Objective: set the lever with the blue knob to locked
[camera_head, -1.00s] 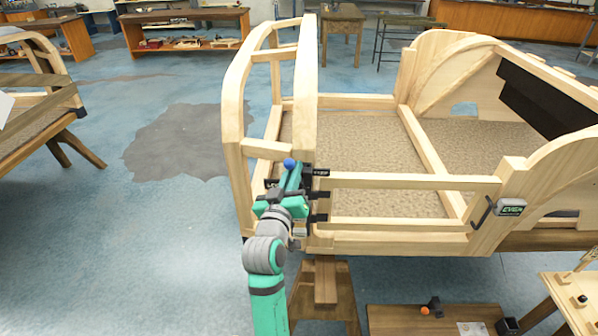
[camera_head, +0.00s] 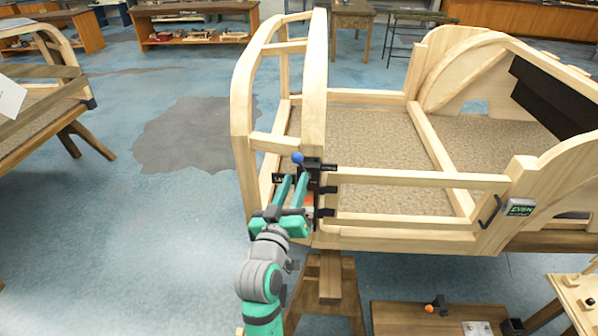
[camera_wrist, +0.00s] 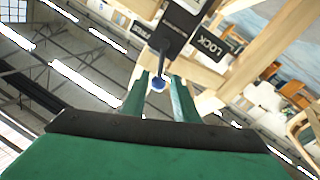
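The lever's blue knob (camera_head: 297,157) stands by a black housing (camera_head: 312,164) on the front post of the wooden bodyframe. My gripper (camera_head: 292,178) is just below the knob, its two green fingers apart. In the wrist view the blue knob (camera_wrist: 158,84) shows in the gap between the fingers, with space visible around it. The thin lever rod (camera_wrist: 161,62) runs from the black housing (camera_wrist: 180,25) to the knob. A LOCK label (camera_wrist: 208,44) and a FREE label (camera_wrist: 141,30) sit on opposite sides of the housing. Contact with the knob cannot be made out.
The wooden bodyframe (camera_head: 410,181) stands on a trestle, its rails and arched post close around my gripper. A sign (camera_head: 519,207) and black handle are on its right panel. A low board (camera_head: 400,318) lies in front. Open blue floor (camera_head: 130,235) is to the left.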

